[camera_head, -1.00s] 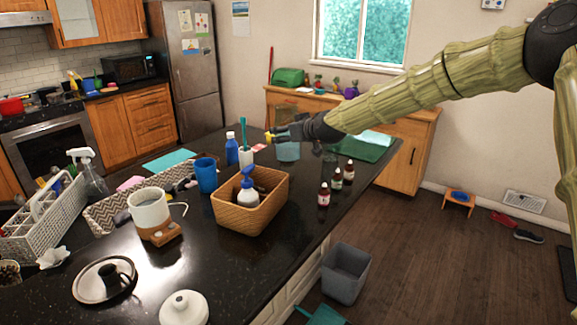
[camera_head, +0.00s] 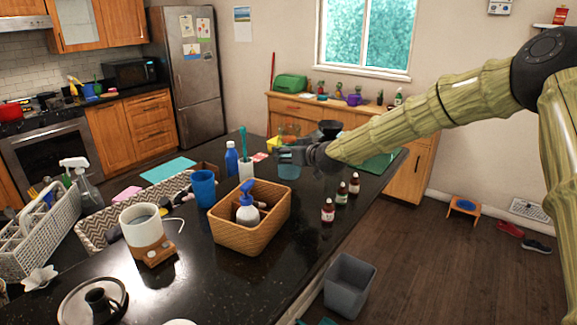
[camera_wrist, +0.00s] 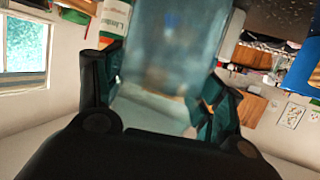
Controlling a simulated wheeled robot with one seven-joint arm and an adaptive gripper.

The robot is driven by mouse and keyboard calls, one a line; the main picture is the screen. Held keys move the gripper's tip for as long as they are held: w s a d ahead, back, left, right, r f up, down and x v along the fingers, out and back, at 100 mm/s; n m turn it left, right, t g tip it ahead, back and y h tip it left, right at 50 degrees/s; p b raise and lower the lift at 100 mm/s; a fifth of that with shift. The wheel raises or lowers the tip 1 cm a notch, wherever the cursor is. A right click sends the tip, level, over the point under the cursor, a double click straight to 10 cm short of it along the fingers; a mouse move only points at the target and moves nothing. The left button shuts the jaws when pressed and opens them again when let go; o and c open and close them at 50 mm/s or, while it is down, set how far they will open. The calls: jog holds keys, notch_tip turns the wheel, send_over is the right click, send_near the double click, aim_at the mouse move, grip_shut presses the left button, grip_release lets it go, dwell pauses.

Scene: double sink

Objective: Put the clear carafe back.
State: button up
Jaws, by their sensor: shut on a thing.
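The clear, bluish carafe (camera_head: 289,171) stands at the far part of the dark island counter, beyond the wicker basket. My gripper (camera_head: 288,156) is at its upper part, reaching in from the right. In the wrist view the carafe (camera_wrist: 170,55) fills the space between the two fingers of my gripper (camera_wrist: 157,98), which are shut on it. The wrist view is tilted, and the gripper covers part of the carafe. I cannot tell whether its base touches the counter.
The toothbrush cup (camera_head: 246,168) and blue bottle (camera_head: 231,159) stand left of the carafe. Several small brown bottles (camera_head: 341,193) stand to its right. The wicker basket (camera_head: 240,235) and the white appliance (camera_head: 140,222) are nearer.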

aim_at(289, 165)
jog(key=shift+s, duration=0.3)
jog(key=shift+w+f+p, duration=0.15)
jog(key=shift+f+p, duration=0.6)
jog(key=shift+f, duration=1.5)
jog(key=shift+f, duration=0.15)
jog(key=o, duration=1.8)
jog(key=shift+o, duration=0.2)
jog(key=b+v, duration=0.3)
jog(key=v, duration=0.9)
jog(key=shift+b, duration=0.4)
